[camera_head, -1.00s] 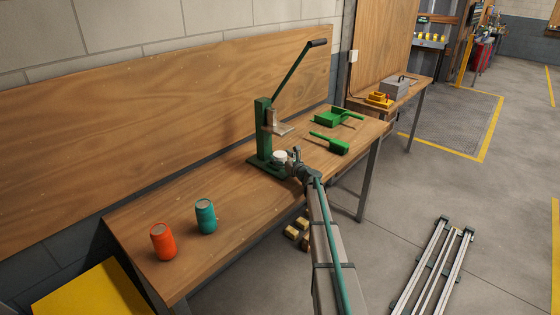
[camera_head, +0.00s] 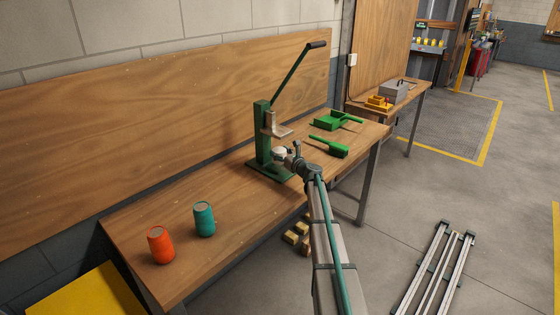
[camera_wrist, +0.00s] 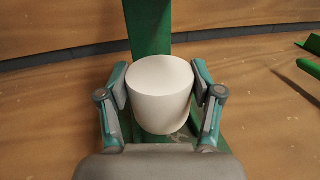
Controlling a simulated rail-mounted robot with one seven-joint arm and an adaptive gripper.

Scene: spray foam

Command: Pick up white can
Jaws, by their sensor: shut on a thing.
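The white can (camera_wrist: 160,98) stands upright between the fingers of my gripper (camera_wrist: 163,95) in the wrist view. The fingers are shut on it, one at each side. In the head view the can (camera_head: 280,153) shows small at the foot of the green lever press (camera_head: 262,133), and my gripper (camera_head: 287,157) is mostly hidden behind my arm's end. The green base of the press lies below the can in the wrist view. I cannot tell whether the can touches it.
An orange can (camera_head: 160,246) and a teal can (camera_head: 204,219) stand at the near end of the wooden workbench (camera_head: 228,210). A green brush (camera_head: 328,145) and a green dustpan (camera_head: 333,121) lie right of the press. The bench between the teal can and the press is clear.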

